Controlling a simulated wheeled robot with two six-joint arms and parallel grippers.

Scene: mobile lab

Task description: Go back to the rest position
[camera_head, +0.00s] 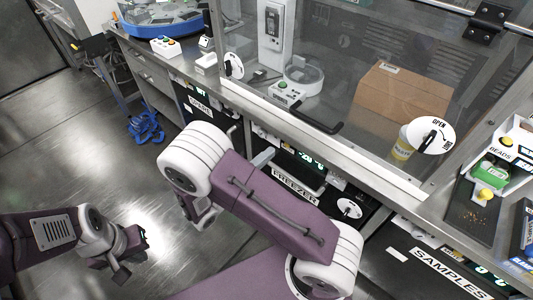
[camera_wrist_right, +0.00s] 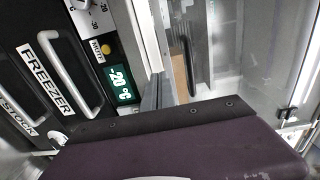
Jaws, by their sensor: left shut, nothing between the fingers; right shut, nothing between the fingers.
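In the head view my left gripper (camera_head: 122,265) hangs low at the left over the bare floor, shut and empty. My right arm is folded in the middle of the head view, in front of the freezer (camera_head: 296,186). My right gripper (camera_head: 205,216) shows only in part below the pale elbow; it is shut, with nothing seen in it. In the right wrist view, a purple part of my own arm fills the bottom, and the freezer front (camera_wrist_right: 50,75) with its handle and a -20 °C display stands at the left.
A steel counter (camera_head: 222,88) with a glass-fronted cabinet runs behind my right arm. A black tray (camera_head: 472,215) lies at the right. A blue object (camera_head: 146,127) lies on the floor. The floor at the left is mostly clear.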

